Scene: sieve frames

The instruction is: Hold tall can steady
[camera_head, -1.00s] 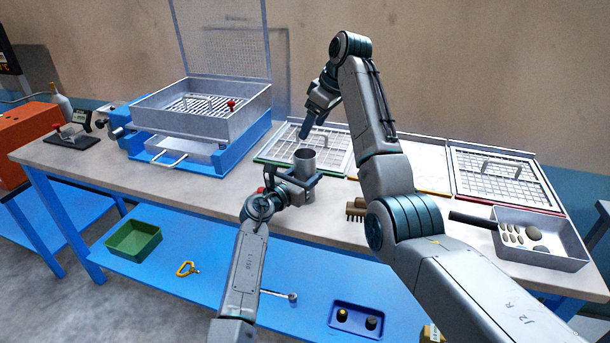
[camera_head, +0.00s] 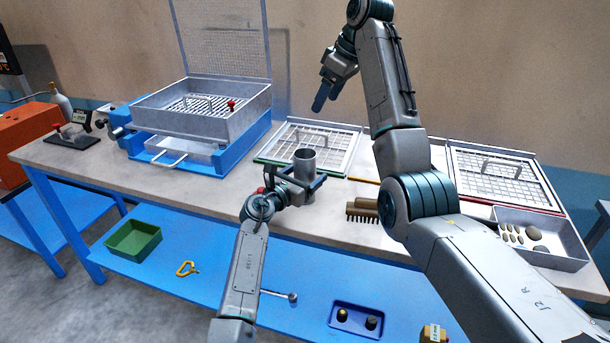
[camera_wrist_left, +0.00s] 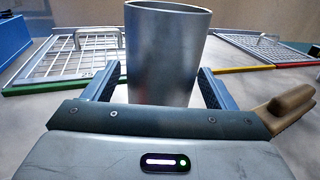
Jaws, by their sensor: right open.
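The tall can (camera_head: 304,165) is a plain grey metal cylinder, upright and open at the top, near the middle of the bench. It fills the centre of the left wrist view (camera_wrist_left: 166,55). My left gripper (camera_head: 305,182) is shut on it, with one finger on each side. My right gripper (camera_head: 323,95) is open and empty, up in the air beyond the can, pointing down.
Behind the can lies a green-edged sieve frame (camera_head: 310,146); another sieve frame (camera_head: 490,172) lies right. A brush (camera_head: 362,209) is close right of the can. A metal tray with stones (camera_head: 560,255) stands at far right. A blue sieving machine (camera_head: 205,120) stands left.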

